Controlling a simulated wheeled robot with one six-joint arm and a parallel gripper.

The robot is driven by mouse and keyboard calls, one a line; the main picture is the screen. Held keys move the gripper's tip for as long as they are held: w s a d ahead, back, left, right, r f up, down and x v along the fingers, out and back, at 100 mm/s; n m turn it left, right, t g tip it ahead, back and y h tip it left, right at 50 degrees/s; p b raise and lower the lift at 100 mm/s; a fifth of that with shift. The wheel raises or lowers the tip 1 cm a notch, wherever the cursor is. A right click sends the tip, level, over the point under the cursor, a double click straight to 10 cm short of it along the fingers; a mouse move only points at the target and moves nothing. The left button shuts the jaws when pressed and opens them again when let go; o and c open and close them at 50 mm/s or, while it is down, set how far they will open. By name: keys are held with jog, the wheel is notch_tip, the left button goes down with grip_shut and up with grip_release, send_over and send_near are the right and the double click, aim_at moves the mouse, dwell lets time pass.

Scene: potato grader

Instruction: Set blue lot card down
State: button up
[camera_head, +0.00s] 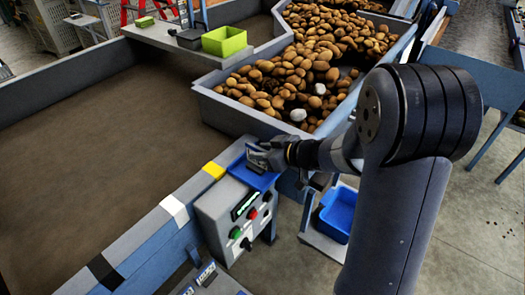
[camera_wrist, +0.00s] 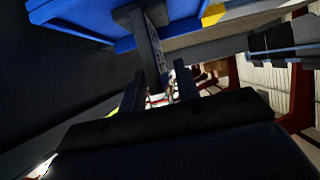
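My gripper (camera_head: 262,158) is low over a blue tray-like piece (camera_head: 253,176) at the top of the control box. This blue piece fills the upper left of the wrist view (camera_wrist: 75,24). In the wrist view my two fingers (camera_wrist: 160,92) stand apart, with a dark narrow slab (camera_wrist: 153,58) running between them up to the blue piece. I cannot tell whether the fingers touch this slab, or whether it is the lot card. No separate blue card can be made out, and my gripper hides part of the blue piece in the head view.
The control box (camera_head: 231,218) has red and green buttons. Yellow (camera_head: 214,170), white (camera_head: 174,209) and black patches mark the rail. A potato bin (camera_head: 225,108) lies beyond. A blue bin (camera_head: 338,212) is low at right. A green box (camera_head: 225,41) stands on the far shelf.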

jog(key=shift+r, duration=0.1)
jog(key=shift+d+r, duration=0.1)
jog(key=shift+r, duration=0.05)
jog(key=p+v, duration=0.1)
jog(key=v, duration=1.1)
dwell(1.0)
